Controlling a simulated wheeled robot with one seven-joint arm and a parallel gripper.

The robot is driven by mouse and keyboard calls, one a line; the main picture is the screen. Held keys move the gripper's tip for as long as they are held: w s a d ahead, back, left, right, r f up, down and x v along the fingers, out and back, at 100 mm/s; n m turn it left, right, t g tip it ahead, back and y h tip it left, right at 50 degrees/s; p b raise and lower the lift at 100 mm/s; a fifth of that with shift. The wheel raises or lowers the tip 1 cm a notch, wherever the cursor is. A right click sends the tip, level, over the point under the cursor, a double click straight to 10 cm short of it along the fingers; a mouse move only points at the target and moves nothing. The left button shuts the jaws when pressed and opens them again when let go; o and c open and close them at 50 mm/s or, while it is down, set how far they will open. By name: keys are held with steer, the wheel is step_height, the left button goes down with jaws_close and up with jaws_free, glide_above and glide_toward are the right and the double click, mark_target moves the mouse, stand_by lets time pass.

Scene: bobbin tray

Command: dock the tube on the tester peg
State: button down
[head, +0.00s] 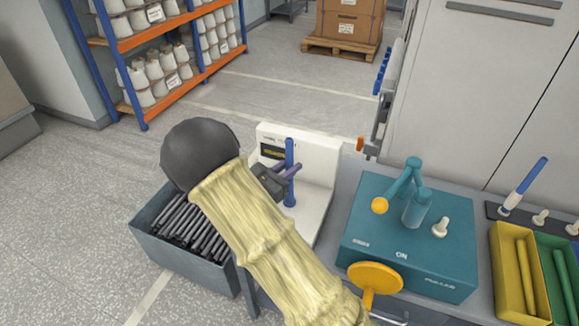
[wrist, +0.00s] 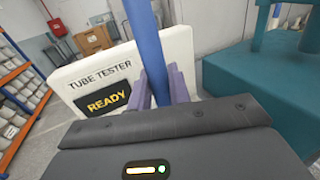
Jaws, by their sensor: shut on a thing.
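A blue tube (head: 290,160) stands near upright at the white tube tester (head: 318,155). My gripper (head: 290,172) is shut on the tube around its middle, with its purple fingers on either side. The tube's lower end is over the tester's white base. I cannot tell whether it is seated on a peg, as the peg does not show. In the wrist view the tube (wrist: 146,40) rises between the purple fingers (wrist: 162,88), and its lower part is hidden by my gripper. The tester's display (wrist: 107,98) reads READY.
A grey bin of dark rods (head: 185,265) stands left of the tester. Right are a teal machine (head: 410,235) with a yellow knob, yellow (head: 507,285) and green trays (head: 545,262), and a rack (head: 500,212) holding a blue-and-white tube.

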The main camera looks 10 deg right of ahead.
steer(key=c, duration=1.6)
jaws_free()
steer(key=p+v, duration=0.2)
steer(key=v, duration=0.9)
